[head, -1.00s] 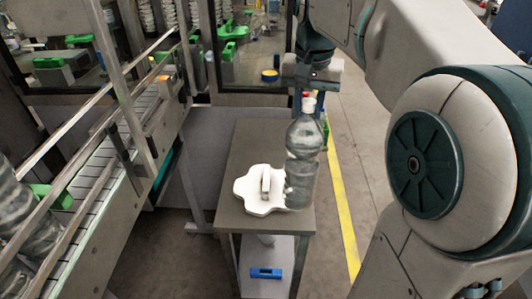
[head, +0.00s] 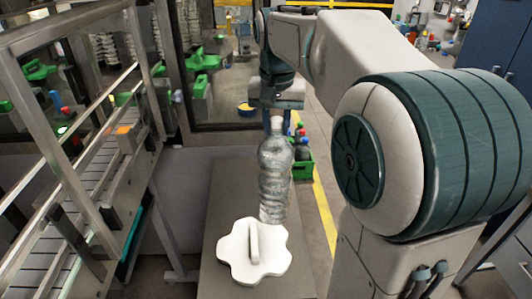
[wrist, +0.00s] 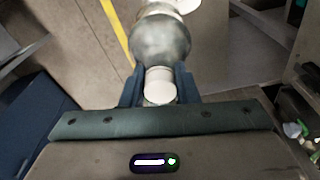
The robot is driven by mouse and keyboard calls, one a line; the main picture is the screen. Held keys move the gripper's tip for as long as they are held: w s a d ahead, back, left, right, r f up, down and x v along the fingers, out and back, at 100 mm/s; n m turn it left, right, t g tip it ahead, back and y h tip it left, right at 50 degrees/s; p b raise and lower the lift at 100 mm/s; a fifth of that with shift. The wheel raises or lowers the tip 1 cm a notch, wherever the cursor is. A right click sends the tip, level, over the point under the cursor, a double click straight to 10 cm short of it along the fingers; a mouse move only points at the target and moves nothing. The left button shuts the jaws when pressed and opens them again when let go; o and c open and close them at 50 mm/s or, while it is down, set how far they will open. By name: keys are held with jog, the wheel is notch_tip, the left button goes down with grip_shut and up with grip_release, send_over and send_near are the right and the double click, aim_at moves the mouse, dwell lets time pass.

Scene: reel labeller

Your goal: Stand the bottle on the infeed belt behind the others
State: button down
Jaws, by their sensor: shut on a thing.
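The clear bottle (head: 275,175) hangs upright from my gripper (head: 276,112), over or beside the far part of the small grey table. I cannot tell whether its base touches the table top. In the wrist view my gripper (wrist: 159,85) is shut on the bottle's neck below its white cap, and the bottle's round shoulder (wrist: 160,40) shows beyond the fingers. The infeed belt (head: 75,205) runs along the left behind metal guide rails. No bottles standing on the belt can be made out clearly now.
A white lobed piece with a raised bar (head: 245,268) lies on the grey table (head: 222,205). A green crate (head: 302,165) with bottles is on the floor behind.

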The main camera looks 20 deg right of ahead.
jog(key=w+d+f+p, duration=0.2)
jog(key=w+f+p, duration=0.2)
jog(key=w+f, duration=0.5)
jog(key=shift+w+f, duration=0.3)
jog(key=shift+w, duration=0.1)
jog(key=shift+f, duration=0.15)
jog(key=c, duration=1.3)
grip_release()
jog(key=shift+s+f, duration=0.1)
jog(key=shift+o, duration=1)
